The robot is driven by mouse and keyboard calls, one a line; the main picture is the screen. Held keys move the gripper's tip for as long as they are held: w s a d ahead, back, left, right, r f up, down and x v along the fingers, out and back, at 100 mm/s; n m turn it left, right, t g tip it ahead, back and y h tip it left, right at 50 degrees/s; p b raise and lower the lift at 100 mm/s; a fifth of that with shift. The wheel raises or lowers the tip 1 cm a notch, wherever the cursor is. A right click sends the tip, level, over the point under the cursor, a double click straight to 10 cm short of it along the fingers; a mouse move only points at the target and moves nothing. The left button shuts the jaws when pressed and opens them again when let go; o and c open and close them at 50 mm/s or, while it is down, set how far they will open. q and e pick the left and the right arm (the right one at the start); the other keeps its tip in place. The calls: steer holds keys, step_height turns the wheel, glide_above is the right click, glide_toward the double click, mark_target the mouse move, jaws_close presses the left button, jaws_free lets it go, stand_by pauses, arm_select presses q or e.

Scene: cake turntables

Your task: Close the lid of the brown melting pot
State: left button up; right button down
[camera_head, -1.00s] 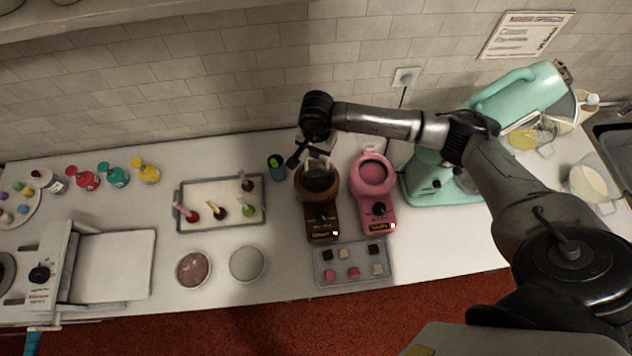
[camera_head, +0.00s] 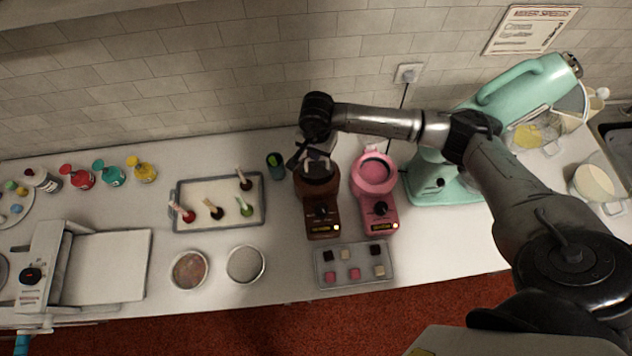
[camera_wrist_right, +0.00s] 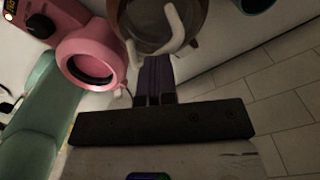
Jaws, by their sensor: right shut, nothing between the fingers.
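The brown melting pot (camera_head: 322,218) stands on the counter, left of the pink pot. My right gripper (camera_head: 301,158) is over the back of its bowl, shut and empty. A greyish lid piece shows by the fingers above the bowl, partly hidden by my wrist; its exact angle is hard to tell. In the right wrist view, the pot's brown rim (camera_wrist_right: 196,38) and a pale curved handle (camera_wrist_right: 168,38) lie just beyond my closed fingertips (camera_wrist_right: 153,62). I cannot tell whether they touch the handle. My left gripper is out of view.
The pink melting pot (camera_head: 375,178) is close on the right, with the mint mixer (camera_head: 440,185) beyond. A chocolate tray (camera_head: 350,284) lies in front. A tray of coloured pops (camera_head: 226,220) and a small dark cup (camera_head: 275,165) stand to the left. The tiled wall is behind.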

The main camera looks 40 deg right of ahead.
stand_by(0.5)
steer(key=shift+r+p, duration=0.65)
steer(key=shift+r, duration=0.65)
step_height(320, 180, up, 2)
steer(key=shift+s+a+r+p, duration=0.1)
steer(key=shift+p, duration=0.4)
steer(key=shift+r, duration=0.55)
